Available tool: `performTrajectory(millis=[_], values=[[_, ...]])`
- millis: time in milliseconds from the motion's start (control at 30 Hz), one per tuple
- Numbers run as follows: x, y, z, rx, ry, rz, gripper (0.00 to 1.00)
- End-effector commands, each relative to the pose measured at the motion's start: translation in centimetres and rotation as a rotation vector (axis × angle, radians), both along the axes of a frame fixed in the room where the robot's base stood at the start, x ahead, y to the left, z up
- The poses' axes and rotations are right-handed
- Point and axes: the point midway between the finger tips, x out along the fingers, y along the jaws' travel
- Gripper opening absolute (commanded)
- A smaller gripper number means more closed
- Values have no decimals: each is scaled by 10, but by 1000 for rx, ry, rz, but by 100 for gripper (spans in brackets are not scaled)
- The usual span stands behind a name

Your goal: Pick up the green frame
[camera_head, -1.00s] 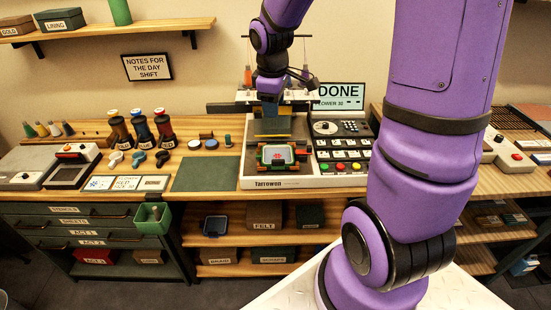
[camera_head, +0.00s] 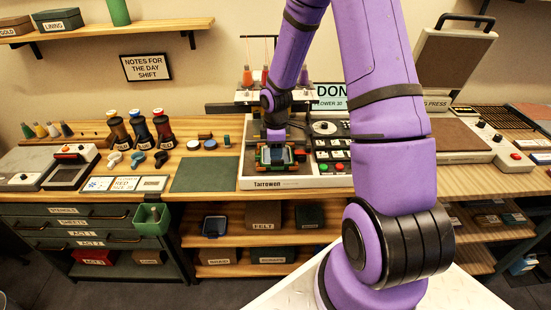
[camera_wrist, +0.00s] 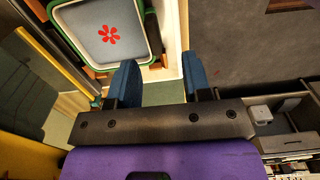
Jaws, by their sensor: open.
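The green frame (camera_head: 275,157) lies on the white embroidery machine (camera_head: 250,178), between orange-red holders. In the wrist view the frame (camera_wrist: 72,40) is at the upper left, with pale cloth and a red flower inside its rim. Its upper part is cut off by the picture edge. My gripper (camera_head: 276,139) is low over the machine, at the frame's back edge in the head view, and covers part of it. In the wrist view my gripper's blue fingers (camera_wrist: 160,84) are apart with nothing between them, beside the frame's near right corner. I cannot tell whether they touch it.
A button panel (camera_head: 332,153) is just right of the frame. Thread spools (camera_head: 265,76) stand on the machine's back. A dark green mat (camera_head: 206,174) lies bare to the left. An open press (camera_head: 452,140) stands at the right.

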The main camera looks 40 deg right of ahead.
Motion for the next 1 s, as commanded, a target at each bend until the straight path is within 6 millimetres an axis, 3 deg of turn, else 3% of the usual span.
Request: performTrajectory(millis=[167, 500, 833, 867, 1000], values=[[0, -1, -10, 0, 1, 0, 45], [5, -4, -51, 0, 1, 2, 45], [5, -5, -58, -1, 0, 0, 45], [5, -5, -58, -1, 0, 0, 42], [5, -4, -58, -1, 1, 0, 10]])
